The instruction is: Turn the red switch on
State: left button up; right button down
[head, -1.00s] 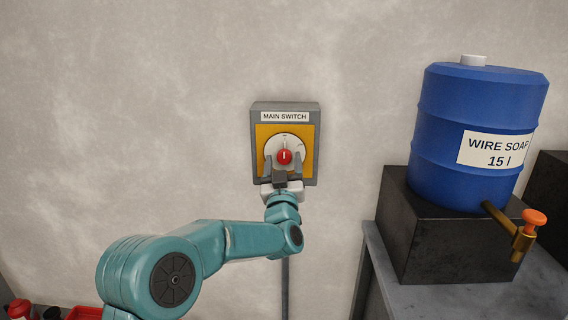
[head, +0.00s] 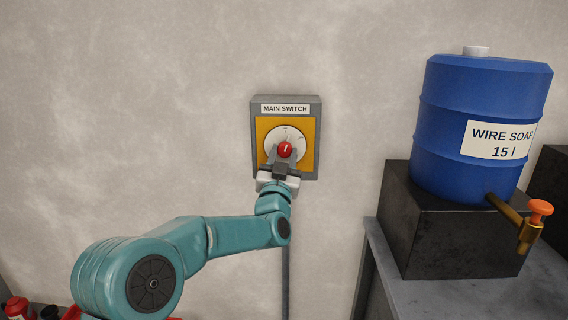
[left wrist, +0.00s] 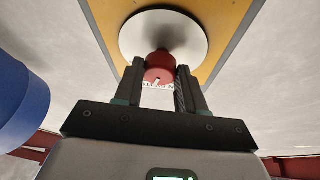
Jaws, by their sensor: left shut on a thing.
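The red switch (head: 285,149) is a round red knob with a white mark, on a white dial with a yellow plate. In the head view its mark stands nearly upright. The grey box labelled MAIN SWITCH (head: 286,108) is mounted on the wall. My left gripper (head: 284,156) reaches it from below, with its fingers on either side of the knob. In the left wrist view the red knob (left wrist: 159,66) sits between the two dark fingers of my left gripper (left wrist: 160,76), which is shut on it. My right gripper is not in view.
A blue WIRE SOAP barrel (head: 470,125) with an orange-handled tap (head: 535,216) stands on a black block (head: 440,235) on a grey table (head: 470,295) at the right. The wall left of the switch is bare. Red items (head: 18,307) lie at the bottom left.

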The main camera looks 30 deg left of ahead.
pick_arm(q)
jog(key=m+h, duration=0.1)
jog(key=m, duration=0.1)
jog(key=m+h+b, duration=0.1)
jog(key=m, duration=0.2)
jog(key=shift+s+a+h, duration=0.1)
jog(key=shift+a+h, duration=0.05)
jog(key=shift+h, duration=0.25)
jog(key=shift+r+m+h+b, duration=0.1)
jog(key=shift+m+h+b, duration=0.35)
jog(key=shift+m, duration=1.05)
jog(key=shift+r+m+h, duration=0.1)
jog(key=shift+m+h, duration=0.65)
jog(key=shift+m, duration=0.75)
jog(key=o, duration=1.1)
jog(key=shift+c, duration=0.2)
jog(key=shift+s+f, duration=0.2)
jog(key=shift+s, duration=0.35)
jog(key=b+v, duration=0.3)
jog(key=v, duration=1.2)
jog(key=shift+s+r, duration=0.2)
jog(key=shift+r, duration=0.05)
